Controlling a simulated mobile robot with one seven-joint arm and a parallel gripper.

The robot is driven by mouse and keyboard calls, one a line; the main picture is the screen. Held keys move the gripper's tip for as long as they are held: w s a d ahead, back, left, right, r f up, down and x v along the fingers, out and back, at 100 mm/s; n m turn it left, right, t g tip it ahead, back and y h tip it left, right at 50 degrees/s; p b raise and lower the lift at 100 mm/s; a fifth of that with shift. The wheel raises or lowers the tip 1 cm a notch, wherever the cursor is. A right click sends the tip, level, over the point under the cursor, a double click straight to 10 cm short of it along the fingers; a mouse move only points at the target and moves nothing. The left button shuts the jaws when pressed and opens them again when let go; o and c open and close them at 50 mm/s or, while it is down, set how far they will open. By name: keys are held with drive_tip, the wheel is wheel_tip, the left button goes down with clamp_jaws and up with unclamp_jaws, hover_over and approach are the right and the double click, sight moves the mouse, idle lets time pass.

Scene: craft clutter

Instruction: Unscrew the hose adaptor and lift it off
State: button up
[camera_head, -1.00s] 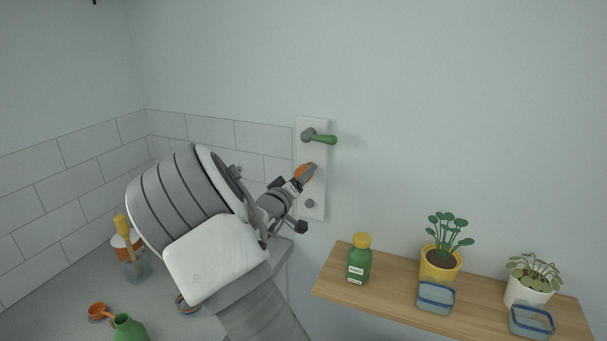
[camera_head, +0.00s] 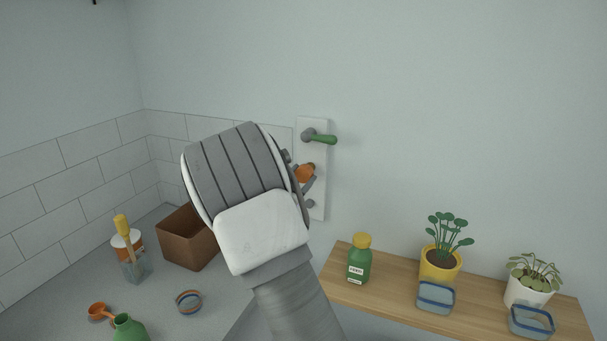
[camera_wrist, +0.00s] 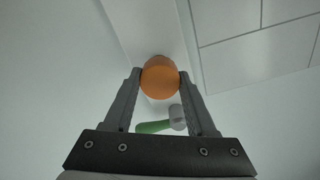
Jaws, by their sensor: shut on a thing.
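The hose adaptor (camera_head: 305,173) is an orange round part in front of the white wall plate (camera_head: 317,210), below a lever with a green handle (camera_head: 322,138). In the wrist view the adaptor (camera_wrist: 160,80) sits between my two fingertips. My gripper (camera_wrist: 160,74) is shut on it. In the head view, my wrist hides part of my gripper (camera_head: 305,177). I cannot tell whether the adaptor is still seated on its thread. The lever also shows in the wrist view (camera_wrist: 178,117), below the adaptor.
A wooden shelf (camera_head: 393,296) at lower right holds a bottle, plants and containers. Bare wall lies above.

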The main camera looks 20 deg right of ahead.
sight(302, 176)
clamp_jaws()
drive_tip(key=n, duration=0.2)
drive_tip(key=shift+a+n, duration=0.1)
drive_tip(key=shift+n, duration=0.2)
drive_tip(key=n, duration=0.4)
drive_tip(key=shift+n, duration=0.4)
drive_tip(key=shift+s+a, duration=0.4)
drive_tip(key=shift+s, duration=0.05)
drive_tip(key=shift+p+v, duration=0.35)
drive_tip(key=shift+v, duration=1.85)
